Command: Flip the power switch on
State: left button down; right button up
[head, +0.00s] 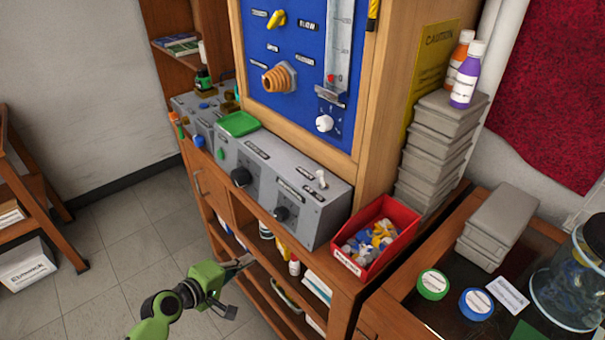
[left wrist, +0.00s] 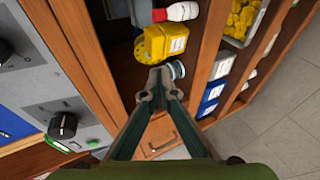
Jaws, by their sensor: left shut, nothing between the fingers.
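A grey control box (head: 262,178) sits on the wooden bench ledge below the blue panel. A small white toggle switch (head: 321,178) stands on its top right end, with small dark labels beside it that I cannot read. The box also has black knobs and a green button (head: 222,154). My left gripper (head: 246,262) is shut and empty, in front of and below the box, apart from it. In the left wrist view its fingertips (left wrist: 159,82) meet before the shelves, with part of the grey box (left wrist: 45,85) at the left. The toggle is not visible there. My right gripper is not in view.
A red bin (head: 377,238) of small parts stands right of the box. A green tray (head: 238,124) lies at its left end. Grey cases (head: 437,150) are stacked at right.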

pick_arm(q)
jog(key=d+r+t+h, duration=0.1)
jog(key=d+r+h, duration=0.25)
jog(key=r, duration=1.05)
jog(key=h, duration=0.4)
send_near(302, 185)
notch_tip(302, 185, up, 3)
jog(key=shift+s+d, duration=0.1)
jog(key=p+x, duration=0.3)
jog(key=x, duration=0.6)
jog(key=shift+f, duration=0.1)
jog(key=shift+w+d+f, duration=0.1)
jog(key=shift+w+d, duration=0.25)
jog(key=shift+w, duration=0.1)
